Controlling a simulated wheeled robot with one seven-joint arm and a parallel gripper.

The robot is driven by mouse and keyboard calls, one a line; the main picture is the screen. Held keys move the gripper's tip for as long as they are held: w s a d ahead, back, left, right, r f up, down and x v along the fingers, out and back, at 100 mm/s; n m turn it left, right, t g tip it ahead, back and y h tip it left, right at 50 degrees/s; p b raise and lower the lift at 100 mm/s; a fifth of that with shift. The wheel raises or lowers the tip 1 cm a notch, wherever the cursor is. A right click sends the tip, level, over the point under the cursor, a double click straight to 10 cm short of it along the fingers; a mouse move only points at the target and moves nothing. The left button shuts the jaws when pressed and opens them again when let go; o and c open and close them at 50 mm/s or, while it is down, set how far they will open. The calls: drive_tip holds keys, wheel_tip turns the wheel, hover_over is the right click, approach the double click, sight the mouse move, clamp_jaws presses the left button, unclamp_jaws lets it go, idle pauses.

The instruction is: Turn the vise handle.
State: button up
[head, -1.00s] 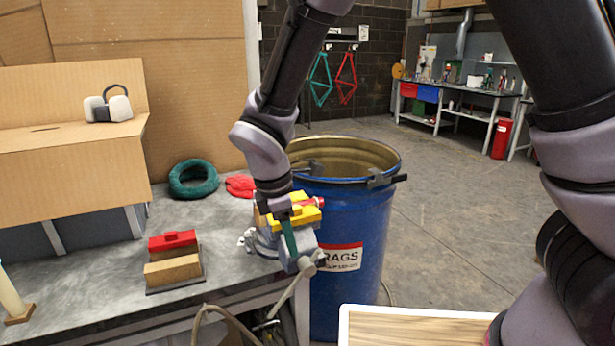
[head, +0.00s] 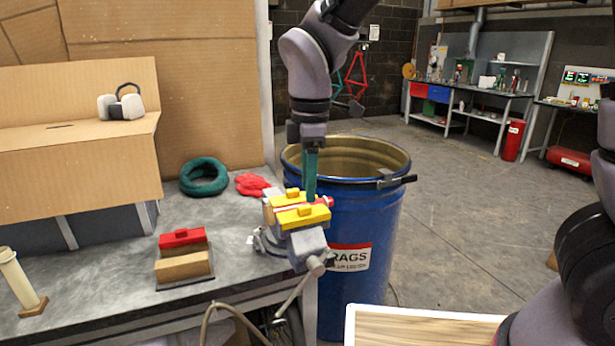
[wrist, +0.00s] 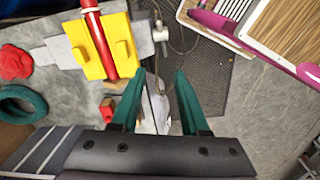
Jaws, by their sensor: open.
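The vise (head: 285,238) is fixed at the bench's right front corner, with yellow jaw pads (head: 302,214) closed around a red tube (wrist: 103,45). Its handle (head: 291,297) is a grey bar slanting down and left from the screw end, in front of the bench edge. In the wrist view the vise is at the upper left, with the handle end (wrist: 160,34) right of the yellow pads. My gripper (head: 310,190) points down above the vise, behind its screw end and apart from the handle. Its green fingers (wrist: 153,73) are open with nothing between them.
A blue rag barrel (head: 372,215) stands close behind and right of the vise. A red-and-tan block (head: 184,262), a green coil (head: 204,177) and a red rag (head: 252,184) lie on the bench. A wood-topped tray (head: 425,328) is at the lower right.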

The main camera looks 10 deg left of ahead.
drive_tip(key=shift+w+r+m, duration=0.3)
drive_tip(key=shift+w+m, duration=0.1)
clamp_jaws()
drive_tip(key=n+t, duration=0.2)
drive_tip(key=n, duration=0.3)
hover_over(282, 307)
drive_tip(key=s+a, duration=0.2)
drive_tip(key=s, duration=0.1)
drive_tip(key=s+f+x, duration=0.1)
drive_tip(key=s+x, duration=0.2)
drive_tip(key=x, duration=0.9)
drive_tip(key=s+x, duration=0.2)
drive_tip(key=x, duration=1)
drive_tip(key=shift+g, duration=0.3)
drive_tip(key=shift+w+d+f, duration=0.55)
drive_tip(key=shift+d+f, duration=0.05)
drive_tip(key=shift+f, duration=0.15)
drive_tip(key=shift+w+d+f, duration=0.55)
drive_tip(key=shift+d+f, duration=0.05)
drive_tip(key=shift+f, duration=0.15)
